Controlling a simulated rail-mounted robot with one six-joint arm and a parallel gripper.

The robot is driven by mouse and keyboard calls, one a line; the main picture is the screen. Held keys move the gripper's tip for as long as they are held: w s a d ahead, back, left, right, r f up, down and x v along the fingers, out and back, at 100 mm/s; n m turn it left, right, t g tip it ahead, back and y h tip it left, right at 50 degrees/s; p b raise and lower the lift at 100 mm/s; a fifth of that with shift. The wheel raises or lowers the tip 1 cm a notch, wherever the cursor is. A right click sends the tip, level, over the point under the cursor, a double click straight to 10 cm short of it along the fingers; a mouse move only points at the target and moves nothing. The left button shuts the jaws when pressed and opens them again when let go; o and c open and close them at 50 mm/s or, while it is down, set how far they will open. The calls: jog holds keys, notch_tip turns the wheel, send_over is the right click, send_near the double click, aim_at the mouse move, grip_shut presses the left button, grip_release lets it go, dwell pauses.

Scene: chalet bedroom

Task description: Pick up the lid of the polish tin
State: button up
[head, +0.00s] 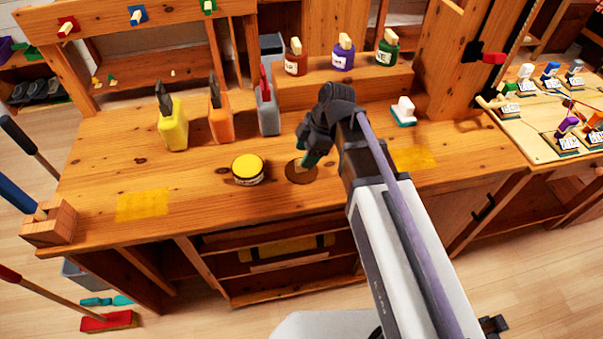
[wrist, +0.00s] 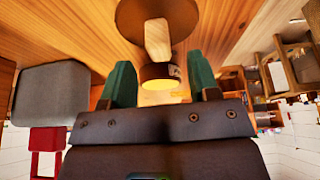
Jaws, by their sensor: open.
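The polish tin (head: 248,177) is a low round tin with a pale label band, standing on the wooden workbench.
Yellow (head: 173,131), orange (head: 220,124) and grey (head: 267,115) holders stand behind the tin. Several jars (head: 342,60) sit on a raised shelf. The bench left and front of the tin is mostly clear.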

jog(key=b+x, duration=0.1)
jog(key=x, duration=0.1)
jog(key=b+x, duration=0.1)
jog(key=x, duration=0.1)
jog(key=shift+d+f+b, duration=0.2)
jog(key=shift+d+b, duration=0.05)
jog(key=shift+b, duration=0.1)
jog(key=shift+a, duration=0.15)
jog(key=shift+r, duration=0.2)
jog(key=c, duration=1)
